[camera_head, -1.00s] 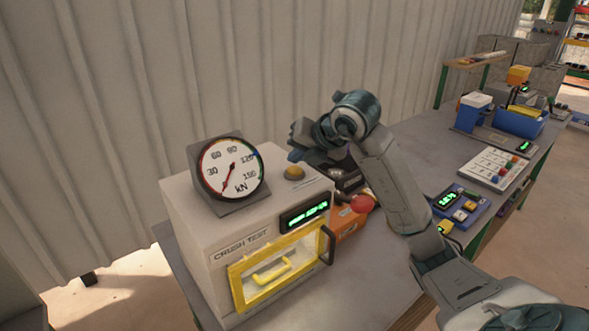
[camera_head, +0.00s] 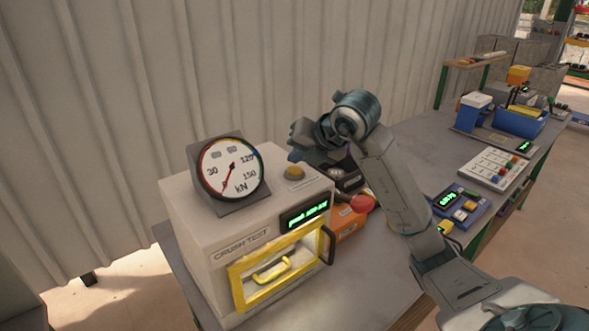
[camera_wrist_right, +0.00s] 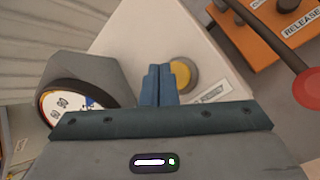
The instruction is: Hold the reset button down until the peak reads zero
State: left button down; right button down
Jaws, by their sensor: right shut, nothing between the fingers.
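The crush test machine (camera_head: 190,220) is a pale box with a yellow-framed door and a dial gauge (camera_head: 231,172) on top. The gauge's red needle points to the lower left; a blue mark sits near 120. The round amber button (camera_head: 294,173) is on the machine's top, and it also shows in the wrist view (camera_wrist_right: 184,74). The green display (camera_head: 304,214) seems to read "peak", but its number is illegible. My right gripper (camera_head: 294,157) is shut and empty, its fingertips (camera_wrist_right: 157,70) right beside the button; contact cannot be told. My left gripper is out of view.
An orange box (camera_head: 350,218) with a red knob (camera_head: 361,203) stands right of the machine, under my right arm. A blue device (camera_head: 460,204) and a keypad panel (camera_head: 490,164) lie further right. The bench front is clear.

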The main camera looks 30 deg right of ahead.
aim_at(298, 171)
jog(key=shift+f+b, duration=0.3)
jog(key=shift+f, duration=0.1)
jog(key=shift+f+b, duration=0.4)
jog(key=shift+f, duration=0.1)
dwell(0.5)
jog(key=shift+r, duration=0.1)
dwell(1.9)
jog(key=shift+r+p, duration=0.7)
jog(key=shift+r, duration=0.1)
notch_tip(298, 171, up, 5)
jog(key=p, duration=0.4)
jog(key=shift+r, duration=0.1)
dwell(0.4)
